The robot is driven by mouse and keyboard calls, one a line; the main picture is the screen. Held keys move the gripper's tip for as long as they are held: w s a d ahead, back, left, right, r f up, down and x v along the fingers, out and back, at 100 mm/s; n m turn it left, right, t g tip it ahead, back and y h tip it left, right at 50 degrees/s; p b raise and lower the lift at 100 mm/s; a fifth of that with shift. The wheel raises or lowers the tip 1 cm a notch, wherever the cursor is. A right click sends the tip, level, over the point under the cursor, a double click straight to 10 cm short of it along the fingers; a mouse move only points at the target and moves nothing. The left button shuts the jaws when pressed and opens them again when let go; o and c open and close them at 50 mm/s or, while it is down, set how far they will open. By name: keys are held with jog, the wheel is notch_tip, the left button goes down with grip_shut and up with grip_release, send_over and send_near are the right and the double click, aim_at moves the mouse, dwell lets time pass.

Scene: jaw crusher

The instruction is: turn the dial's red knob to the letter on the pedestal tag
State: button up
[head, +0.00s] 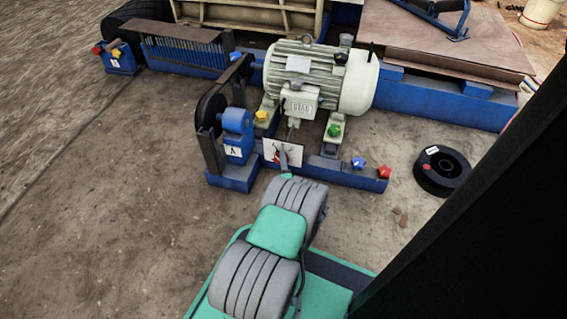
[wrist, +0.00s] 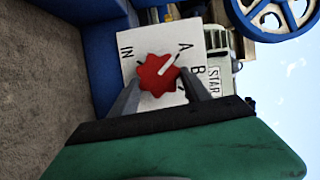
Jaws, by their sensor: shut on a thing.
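The white dial plate (head: 270,149) stands on the blue frame in front of the motor; my gripper (head: 284,158) partly hides it. In the wrist view, the dial plate (wrist: 130,62) carries the letters A and B and the word IN; a further mark beside the knob is partly hidden. The red knob (wrist: 156,77) has a white pointer slanting up and right, its tip close to the A. My gripper (wrist: 160,84) has one finger on each side of the knob and is shut on it. The pedestal tag (head: 234,151) on the blue pedestal reads A.
The pale motor (head: 325,75) stands behind the dial. Yellow (head: 261,115), green (head: 334,130), blue (head: 358,162) and red (head: 384,171) star knobs sit around the frame. A black wheel (head: 443,170) lies on the floor at right.

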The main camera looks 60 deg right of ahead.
jog(key=shift+w, duration=0.1)
jog(key=o, duration=1.4)
